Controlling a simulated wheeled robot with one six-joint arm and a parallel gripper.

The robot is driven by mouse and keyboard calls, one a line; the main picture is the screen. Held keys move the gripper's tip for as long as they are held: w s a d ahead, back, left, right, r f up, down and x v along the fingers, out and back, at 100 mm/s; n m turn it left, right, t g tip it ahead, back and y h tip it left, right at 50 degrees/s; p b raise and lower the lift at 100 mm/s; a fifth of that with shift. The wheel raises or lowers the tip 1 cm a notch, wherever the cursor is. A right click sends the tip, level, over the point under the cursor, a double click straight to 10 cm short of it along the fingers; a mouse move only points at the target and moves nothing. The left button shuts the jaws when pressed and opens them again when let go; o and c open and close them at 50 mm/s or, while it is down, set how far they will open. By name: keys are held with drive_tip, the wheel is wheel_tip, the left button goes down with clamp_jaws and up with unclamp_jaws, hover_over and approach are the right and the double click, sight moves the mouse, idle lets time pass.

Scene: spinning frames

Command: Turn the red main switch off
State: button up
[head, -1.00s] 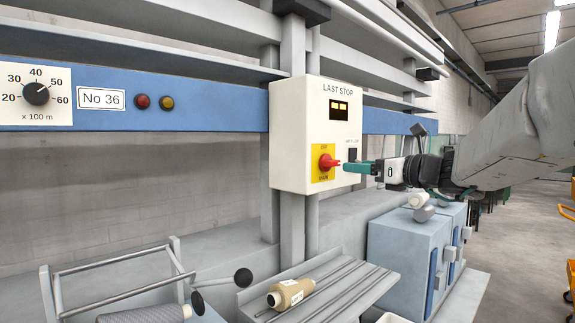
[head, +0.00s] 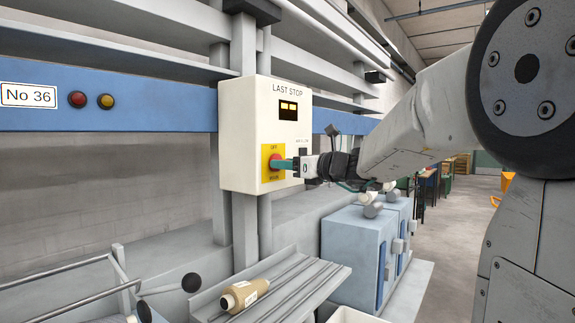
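The red main switch (head: 275,161) sits on a yellow plate (head: 266,174) low on the front of the cream LAST STOP box (head: 240,130). Only part of its red knob shows; the rest is hidden behind my gripper (head: 281,164). The gripper comes in from the right, with its green fingertips at the knob. I cannot tell whether the fingers are closed on the knob or only beside it. The knob's angle is also hidden.
A blue beam (head: 150,108) with red and yellow lamps runs behind the box. A grey shelf (head: 300,287) below holds a brown bobbin (head: 244,294). A blue cabinet (head: 352,250) stands at lower right. The aisle farther right is clear.

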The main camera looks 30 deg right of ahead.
drive_tip(key=shift+n, duration=9)
drive_tip(key=o, duration=1)
